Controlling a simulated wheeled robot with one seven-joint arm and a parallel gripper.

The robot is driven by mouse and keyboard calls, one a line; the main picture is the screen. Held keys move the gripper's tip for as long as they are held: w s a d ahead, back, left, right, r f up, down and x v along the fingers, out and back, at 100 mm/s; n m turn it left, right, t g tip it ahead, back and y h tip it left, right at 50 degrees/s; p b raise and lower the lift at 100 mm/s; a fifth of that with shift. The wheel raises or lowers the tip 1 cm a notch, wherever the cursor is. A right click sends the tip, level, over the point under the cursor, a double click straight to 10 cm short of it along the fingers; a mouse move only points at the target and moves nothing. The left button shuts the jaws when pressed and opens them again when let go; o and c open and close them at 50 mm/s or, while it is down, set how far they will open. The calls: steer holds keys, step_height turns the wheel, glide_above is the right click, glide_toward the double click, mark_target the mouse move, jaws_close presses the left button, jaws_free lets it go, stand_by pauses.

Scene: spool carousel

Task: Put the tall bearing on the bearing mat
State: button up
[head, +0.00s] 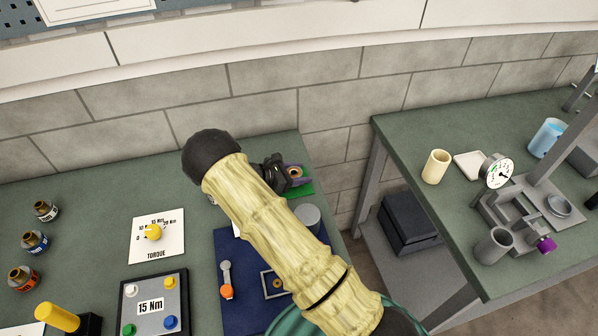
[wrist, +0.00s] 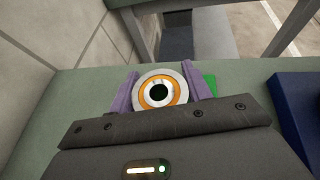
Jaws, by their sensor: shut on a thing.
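The tall bearing (head: 295,172) is a ring with a silver rim, an orange band and a dark bore. In the wrist view the bearing (wrist: 145,93) sits between the purple fingers of my gripper (head: 298,178), which is shut on it. A green patch, apparently the bearing mat (head: 305,189), lies on the green bench near its right edge, just below the gripper in the head view. The mat (wrist: 211,82) shows behind the right finger in the wrist view. Much of it is hidden, and I cannot tell whether the bearing touches it.
My arm covers part of the blue mat (head: 233,255), where an orange-ended tool (head: 226,290) and a grey cylinder (head: 307,215) show. A torque dial (head: 153,232) stands left. A gap separates this bench from the right table (head: 425,205), with a cream cup (head: 435,167) and a gauge (head: 498,172).

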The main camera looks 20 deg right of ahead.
steer(key=shift+f, duration=0.1)
steer(key=o, duration=1.4)
steer(key=shift+r, duration=0.2)
steer(key=shift+a, duration=0.3)
steer(key=b+v, duration=0.2)
steer(key=v, duration=0.9)
steer(key=shift+s+a+b, duration=0.15)
steer(key=shift+b, duration=0.2)
steer(key=shift+r, duration=0.1)
